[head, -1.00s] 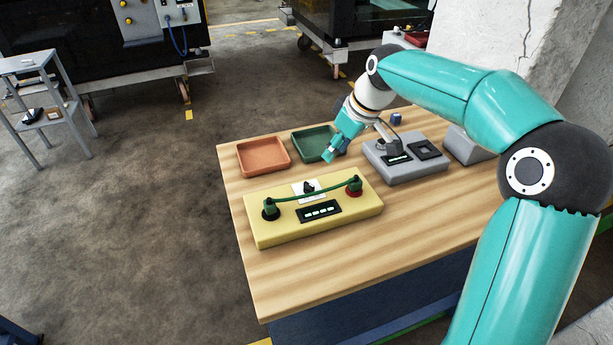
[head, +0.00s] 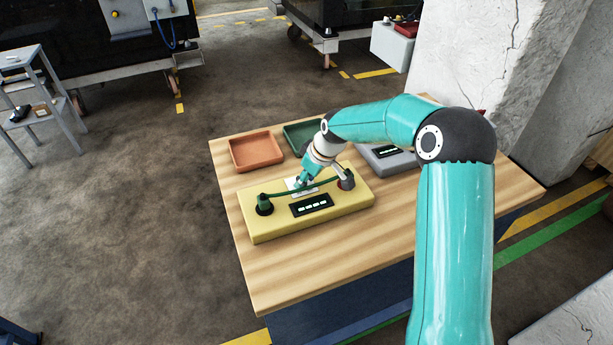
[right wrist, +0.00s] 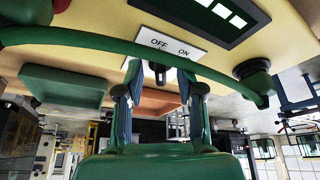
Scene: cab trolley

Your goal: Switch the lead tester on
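The lead tester is a yellow box (head: 278,229) on the wooden table, with a display (head: 312,204) of pale bars. A green lead (right wrist: 80,37) arches over it between a black terminal (head: 264,207) and a red terminal, which the right arm partly hides. In the right wrist view, a white plate (right wrist: 198,60) reads OFF and ON, and a small black switch knob (right wrist: 158,73) sits below the OFF word. My right gripper (right wrist: 160,82) is open, its fingertips apart on either side of the knob; contact cannot be told. My left gripper is not in view.
An orange tray (head: 256,137) and a green tray (head: 293,130) lie behind the tester. The lead passes close to my right fingers. The table's front is clear.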

